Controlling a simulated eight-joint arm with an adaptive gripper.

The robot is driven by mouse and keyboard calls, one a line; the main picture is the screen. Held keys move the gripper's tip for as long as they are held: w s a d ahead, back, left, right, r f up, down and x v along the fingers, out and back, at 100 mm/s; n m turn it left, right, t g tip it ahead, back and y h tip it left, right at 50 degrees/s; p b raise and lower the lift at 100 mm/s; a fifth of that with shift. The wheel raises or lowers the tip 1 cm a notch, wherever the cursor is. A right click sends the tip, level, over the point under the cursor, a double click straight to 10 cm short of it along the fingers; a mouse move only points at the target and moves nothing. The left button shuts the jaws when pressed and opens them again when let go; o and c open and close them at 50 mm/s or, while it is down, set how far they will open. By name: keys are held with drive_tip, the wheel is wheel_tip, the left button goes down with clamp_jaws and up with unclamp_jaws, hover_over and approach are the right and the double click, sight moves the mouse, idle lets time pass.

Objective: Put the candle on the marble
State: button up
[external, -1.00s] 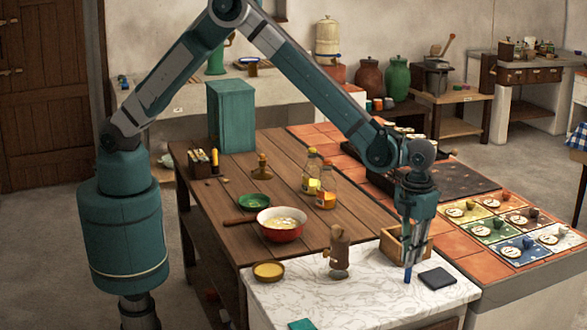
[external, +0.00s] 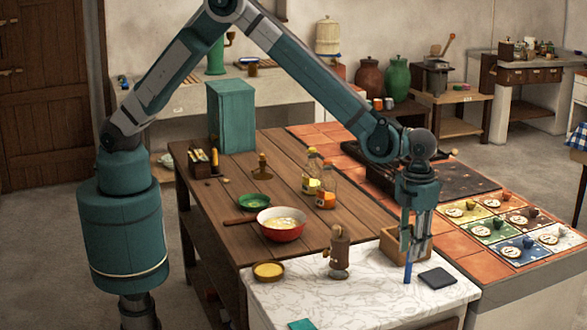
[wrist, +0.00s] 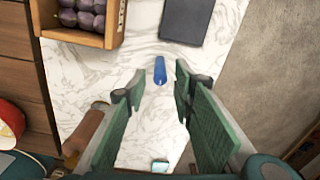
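The blue candle (external: 408,271) stands upright on the white veined marble slab (external: 368,292), near the wooden crate. In the wrist view the candle (wrist: 160,70) shows between the fingertips, with clear space on both sides. My gripper (external: 415,253) points down above the candle. Its two green fingers are apart in the wrist view (wrist: 160,80) and hold nothing. The fingers partly cover the candle's upper part in the external view.
A dark square slab (external: 437,278) lies right of the candle. The wooden crate (external: 391,244), holding purple round things (wrist: 86,8), stands behind it. A brown mill-like object (external: 340,249) stands to the left, and a yellow-filled dish (external: 268,271) sits farther left.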

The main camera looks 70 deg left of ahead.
wheel_tip(320, 180, up, 9)
drive_tip(key=shift+r, duration=0.2)
idle(0.3)
idle(0.5)
drive_tip(key=shift+a, duration=0.1)
